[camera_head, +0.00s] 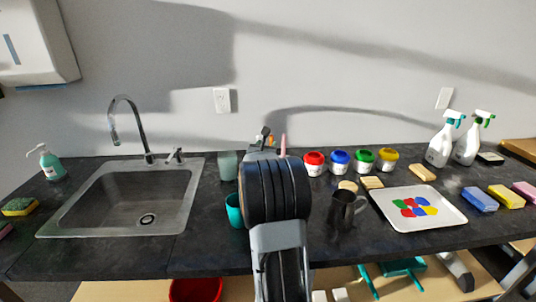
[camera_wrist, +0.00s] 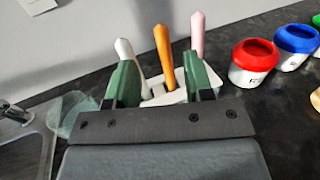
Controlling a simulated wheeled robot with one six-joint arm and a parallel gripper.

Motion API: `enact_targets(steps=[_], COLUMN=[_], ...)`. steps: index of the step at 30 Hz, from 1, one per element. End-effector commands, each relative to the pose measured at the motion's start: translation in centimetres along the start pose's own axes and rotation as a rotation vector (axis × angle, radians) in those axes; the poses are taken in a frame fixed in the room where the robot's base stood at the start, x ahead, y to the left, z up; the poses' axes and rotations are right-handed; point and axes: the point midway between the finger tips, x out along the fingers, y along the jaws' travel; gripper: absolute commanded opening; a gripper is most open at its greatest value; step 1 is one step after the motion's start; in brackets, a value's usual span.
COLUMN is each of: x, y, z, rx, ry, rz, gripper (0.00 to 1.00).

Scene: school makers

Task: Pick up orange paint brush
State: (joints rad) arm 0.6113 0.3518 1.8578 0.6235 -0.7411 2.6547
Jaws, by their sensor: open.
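The orange paint brush (camera_wrist: 163,54) stands upright, handle up, in a white holder (camera_wrist: 168,97) in the wrist view. A white brush (camera_wrist: 126,52) stands to its left and a pink brush (camera_wrist: 198,34) to its right. My gripper (camera_wrist: 160,75) is open, with its two green fingers on either side of the orange handle in the picture. Whether they touch it or how far apart in depth they are, I cannot tell. In the head view my arm hides most of the holder, and the pink brush tip (camera_head: 283,145) shows above it.
Red (camera_head: 314,163), blue (camera_head: 340,162), green and yellow paint pots stand right of the holder. A teal cup (camera_head: 234,210) and a dark mug (camera_head: 342,212) flank my arm. A white paint tray (camera_head: 452,215) lies at right; the sink (camera_head: 107,218) is at left.

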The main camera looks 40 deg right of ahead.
Motion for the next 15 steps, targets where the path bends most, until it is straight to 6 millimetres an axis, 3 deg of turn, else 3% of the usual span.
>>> enact_targets(steps=[3, 8, 15], x=[0.0, 0.0, 1.7], y=[-0.1, -0.1, 0.0], z=[-2.5, -4.8, -4.5], rx=[-0.004, -0.002, 0.000], ry=[0.005, 0.002, 0.001], rz=[-0.001, -0.001, 0.000], gripper=[0.48, 0.48, 0.48])
